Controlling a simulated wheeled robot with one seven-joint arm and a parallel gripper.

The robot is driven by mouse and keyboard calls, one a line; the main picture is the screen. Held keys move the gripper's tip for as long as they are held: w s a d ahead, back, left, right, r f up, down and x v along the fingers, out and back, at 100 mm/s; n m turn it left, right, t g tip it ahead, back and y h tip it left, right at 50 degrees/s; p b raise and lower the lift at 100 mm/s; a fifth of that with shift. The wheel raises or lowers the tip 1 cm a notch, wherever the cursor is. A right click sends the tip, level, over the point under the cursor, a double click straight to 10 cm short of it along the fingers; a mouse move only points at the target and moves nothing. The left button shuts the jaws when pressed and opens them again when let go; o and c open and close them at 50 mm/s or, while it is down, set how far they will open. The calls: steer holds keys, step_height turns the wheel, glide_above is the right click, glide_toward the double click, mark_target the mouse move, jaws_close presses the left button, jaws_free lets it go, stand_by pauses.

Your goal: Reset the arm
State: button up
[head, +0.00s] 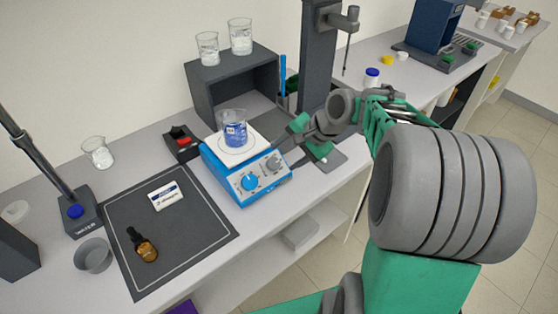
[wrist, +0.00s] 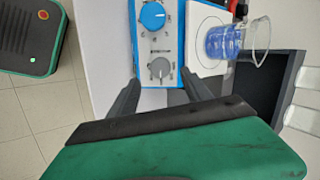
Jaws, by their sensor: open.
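My gripper (head: 283,148) is open and empty. In the head view it is at the right side of the blue hotplate stirrer (head: 246,186). In the wrist view my gripper's two dark fingers (wrist: 160,90) point at the stirrer's front panel (wrist: 150,45), with the grey knob (wrist: 160,68) between them and the blue knob (wrist: 152,15) beyond. I cannot tell whether the fingers touch anything. A beaker of blue liquid (head: 235,130) stands on the stirrer's white plate; it also shows in the wrist view (wrist: 222,42).
A dark mat (head: 180,245) on the left holds a white labelled box (head: 166,195) and a brown dropper bottle (head: 143,246). A dark shelf (head: 232,84) with two beakers stands behind the stirrer. A tall stand (head: 318,60) rises behind my gripper.

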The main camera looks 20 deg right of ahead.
steer(key=shift+s+d+r, duration=0.3)
steer(key=shift+r, duration=0.3)
